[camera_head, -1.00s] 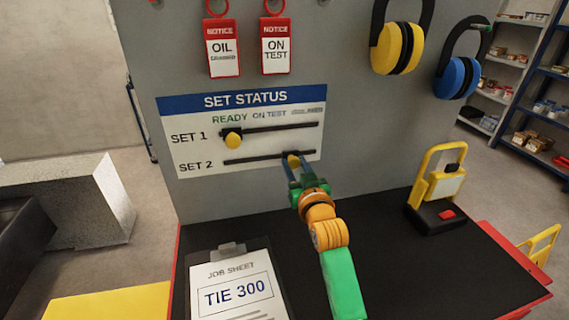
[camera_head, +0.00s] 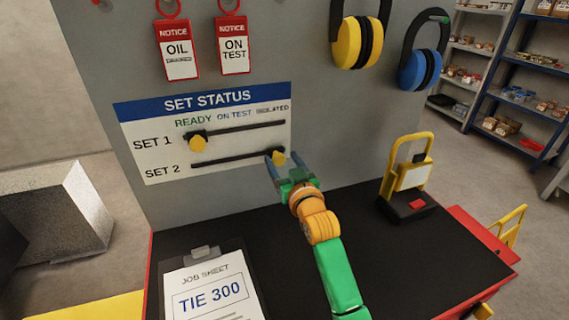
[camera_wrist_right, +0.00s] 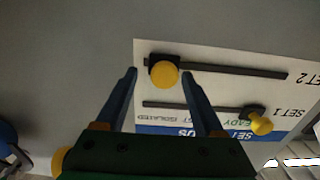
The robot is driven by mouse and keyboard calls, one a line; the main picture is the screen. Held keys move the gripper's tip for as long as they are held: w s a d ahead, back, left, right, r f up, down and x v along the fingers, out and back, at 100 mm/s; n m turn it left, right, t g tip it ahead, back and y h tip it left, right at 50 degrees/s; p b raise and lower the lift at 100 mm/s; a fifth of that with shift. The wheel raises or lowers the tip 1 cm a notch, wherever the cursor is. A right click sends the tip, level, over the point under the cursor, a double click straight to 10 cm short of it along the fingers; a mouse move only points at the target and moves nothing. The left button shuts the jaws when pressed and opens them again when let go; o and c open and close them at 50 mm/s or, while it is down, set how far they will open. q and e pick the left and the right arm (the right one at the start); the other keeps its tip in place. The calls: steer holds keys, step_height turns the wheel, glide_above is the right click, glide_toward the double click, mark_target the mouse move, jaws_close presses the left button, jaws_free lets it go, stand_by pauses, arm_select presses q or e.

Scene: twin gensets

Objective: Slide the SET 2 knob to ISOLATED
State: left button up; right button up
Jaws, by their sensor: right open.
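The SET STATUS board (camera_head: 205,128) has two slots under the labels READY, ON TEST and ISOLATED. The yellow SET 2 knob (camera_head: 278,157) sits at the right end of the lower slot, under ISOLATED (camera_head: 272,109). In the right wrist view the knob (camera_wrist_right: 165,74) is at the slot's left end, as the board appears upside down there. My right gripper (camera_head: 283,163) is open, with its fingers either side of the knob; the wrist view (camera_wrist_right: 160,75) shows gaps on both sides. The yellow SET 1 knob (camera_head: 198,143) is at the left of the upper slot, under READY. My left gripper is not in view.
A clipboard (camera_head: 212,290) lies on the black bench top (camera_head: 290,240). A yellow-handled device (camera_head: 408,185) stands at its right.

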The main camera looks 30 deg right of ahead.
steer(key=b+v, duration=0.1)
steer(key=v, duration=0.6)
steer(key=shift+d, duration=0.15)
